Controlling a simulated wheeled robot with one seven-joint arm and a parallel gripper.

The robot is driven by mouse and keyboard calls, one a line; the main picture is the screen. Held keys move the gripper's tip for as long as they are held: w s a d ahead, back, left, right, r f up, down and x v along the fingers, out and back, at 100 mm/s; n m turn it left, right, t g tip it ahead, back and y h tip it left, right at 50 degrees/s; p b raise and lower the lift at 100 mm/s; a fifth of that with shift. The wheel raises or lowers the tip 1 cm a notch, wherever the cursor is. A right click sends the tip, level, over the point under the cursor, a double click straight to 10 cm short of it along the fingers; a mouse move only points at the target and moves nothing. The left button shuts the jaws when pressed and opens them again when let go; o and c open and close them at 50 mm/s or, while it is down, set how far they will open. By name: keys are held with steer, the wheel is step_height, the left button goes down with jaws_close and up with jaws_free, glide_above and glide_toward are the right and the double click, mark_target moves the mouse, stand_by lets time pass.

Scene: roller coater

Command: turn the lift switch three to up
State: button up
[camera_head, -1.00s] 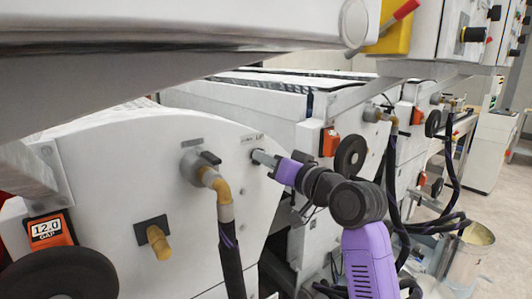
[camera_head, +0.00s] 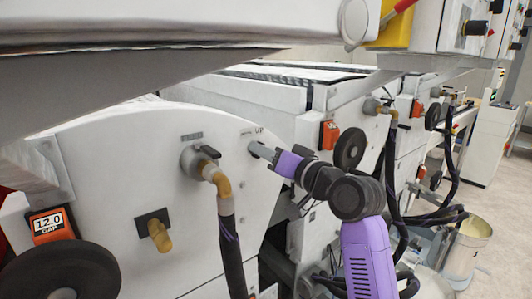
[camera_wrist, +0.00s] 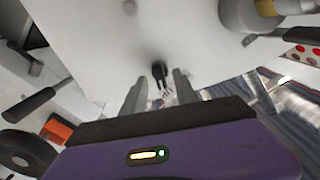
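The switch (camera_wrist: 160,72) is a small black knob on the white machine panel. In the wrist view it shows just ahead of and between my two fingertips. My gripper (camera_wrist: 160,80) is open, with one grey finger on each side of the knob and a visible gap to it. In the head view my gripper (camera_head: 254,149) reaches the right part of the curved white panel (camera_head: 130,160), just under a printed label reading "UP" (camera_head: 258,130). The fingers hide the knob in that view. I cannot tell which way the knob points.
Left of my gripper is a valve with a yellow elbow (camera_head: 214,178) and black hose. Another handwheel (camera_head: 350,149) stands behind my arm.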

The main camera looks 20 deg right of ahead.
steer(key=b+v, duration=0.2)
steer(key=v, duration=0.5)
steer(key=shift+s, duration=0.35)
steer(key=shift+d+r, duration=0.15)
